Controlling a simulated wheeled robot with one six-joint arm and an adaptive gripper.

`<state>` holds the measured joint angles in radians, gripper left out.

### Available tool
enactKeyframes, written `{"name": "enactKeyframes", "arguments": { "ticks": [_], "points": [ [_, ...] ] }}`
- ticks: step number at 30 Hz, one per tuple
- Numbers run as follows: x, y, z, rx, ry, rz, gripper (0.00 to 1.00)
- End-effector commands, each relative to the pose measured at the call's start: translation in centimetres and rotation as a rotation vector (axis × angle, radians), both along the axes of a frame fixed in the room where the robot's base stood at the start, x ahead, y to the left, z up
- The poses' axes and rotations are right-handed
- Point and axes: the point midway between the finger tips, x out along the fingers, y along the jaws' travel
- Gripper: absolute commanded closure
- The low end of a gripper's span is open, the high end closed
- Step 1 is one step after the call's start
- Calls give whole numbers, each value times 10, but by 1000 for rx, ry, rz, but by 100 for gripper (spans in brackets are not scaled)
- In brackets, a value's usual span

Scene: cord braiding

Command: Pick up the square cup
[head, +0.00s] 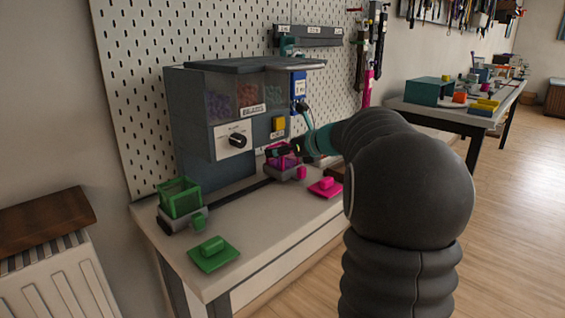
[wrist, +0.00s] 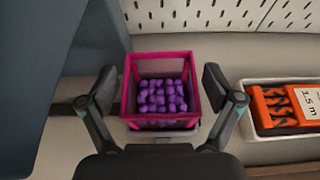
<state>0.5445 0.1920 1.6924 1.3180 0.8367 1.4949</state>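A square cup with a magenta frame and see-through walls (wrist: 162,119) sits at the middle of the wrist view, holding many purple round pieces (wrist: 162,95). My gripper (wrist: 160,88) is open, with one finger on each side of this cup. Narrow gaps seem to show between the pads and its walls. In the head view the magenta cup (head: 286,163) is under the dispenser, partly hidden by my gripper (head: 284,150). A second square cup, green (head: 180,199), stands on a grey holder at the table's left end and looks empty.
A dispenser with a dial (head: 235,139) stands behind the magenta cup. A green lid (head: 213,254) and a pink lid (head: 325,187) lie near the table's front edge.

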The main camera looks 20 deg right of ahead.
Motion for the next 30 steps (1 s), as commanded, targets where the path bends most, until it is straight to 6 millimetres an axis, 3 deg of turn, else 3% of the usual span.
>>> {"name": "enactKeyframes", "arguments": {
  "ticks": [1,5,17,23,28,30],
  "points": [
    [0,0,0,0,0,0,32],
    [0,0,0,0,0,0,65],
    [0,0,3,0,0,1,65],
    [0,2,18,1,-1,3,65],
    [2,5,44,-1,-3,8,65],
    [5,-6,35,1,0,13,65]
  ]
}}
